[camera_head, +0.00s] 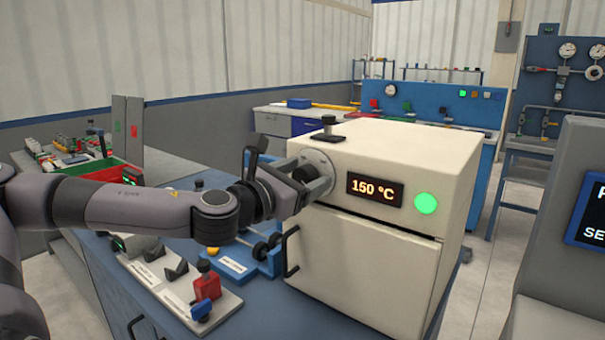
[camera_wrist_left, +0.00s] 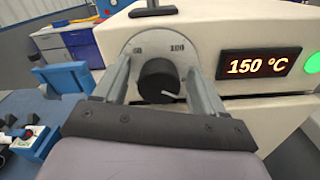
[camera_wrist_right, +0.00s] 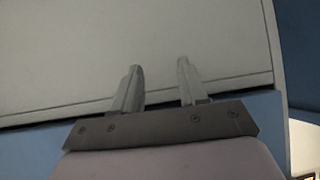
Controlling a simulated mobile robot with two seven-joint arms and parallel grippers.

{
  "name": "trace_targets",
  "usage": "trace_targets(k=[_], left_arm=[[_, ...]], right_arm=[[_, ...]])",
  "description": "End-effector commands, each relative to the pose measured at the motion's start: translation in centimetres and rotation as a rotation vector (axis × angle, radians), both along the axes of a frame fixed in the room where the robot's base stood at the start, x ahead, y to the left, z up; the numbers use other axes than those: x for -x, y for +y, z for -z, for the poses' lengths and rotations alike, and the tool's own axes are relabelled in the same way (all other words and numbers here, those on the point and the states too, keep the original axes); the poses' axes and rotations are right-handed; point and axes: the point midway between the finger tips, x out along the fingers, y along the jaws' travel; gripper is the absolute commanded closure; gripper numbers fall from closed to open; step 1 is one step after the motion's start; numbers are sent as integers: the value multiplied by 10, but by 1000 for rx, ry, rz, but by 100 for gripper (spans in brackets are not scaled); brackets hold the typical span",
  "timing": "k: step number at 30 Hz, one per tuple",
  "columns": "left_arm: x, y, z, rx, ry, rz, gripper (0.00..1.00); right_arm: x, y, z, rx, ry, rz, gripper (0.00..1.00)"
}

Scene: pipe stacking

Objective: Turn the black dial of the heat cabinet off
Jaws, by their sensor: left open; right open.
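The cream heat cabinet (camera_head: 392,165) stands on a blue bench in the head view. Its display (camera_head: 375,190) reads 150 °C and a green lamp (camera_head: 426,204) is lit beside it. The black dial (camera_wrist_left: 158,82) sits on a round grey scale plate (camera_wrist_left: 148,46) marked 60 and 100; its white pointer mark points to the lower right. My left gripper (camera_wrist_left: 160,75) is open, with one finger on each side of the dial; I cannot tell whether they touch it. My right gripper (camera_wrist_right: 159,85) is open and empty in the right wrist view, near a pale panel.
A black door handle (camera_head: 290,252) sticks out below the dial. A blue fixture (camera_head: 240,258) and a board with red and blue clamps (camera_head: 205,290) lie left of the cabinet. A grey machine with a screen (camera_head: 590,215) stands at the right.

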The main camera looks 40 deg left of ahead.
Motion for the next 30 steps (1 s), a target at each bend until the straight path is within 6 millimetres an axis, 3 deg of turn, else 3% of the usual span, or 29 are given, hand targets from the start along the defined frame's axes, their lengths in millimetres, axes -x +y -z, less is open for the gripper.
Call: trace_targets(k=[9, 13, 14, 23, 30], left_arm=[[-1, 0, 0, 0, 1, -1, 33], [-1, 0, 0, 0, 1, -1, 75], [-1, 0, 0, 0, 1, -1, 81], [-1, 1, 0, 24, -3, -1, 81], [-1, 1, 0, 139, -16, -1, 81]], right_arm=[[-1, -1, -1, 4, -3, -4, 57], [-1, 0, -1, 4, -3, -5, 57], [-1, 0, -1, 4, -3, -5, 57], [-1, 1, -2, 2, -5, -7, 57], [-1, 1, 0, 1, -5, -7, 57]])
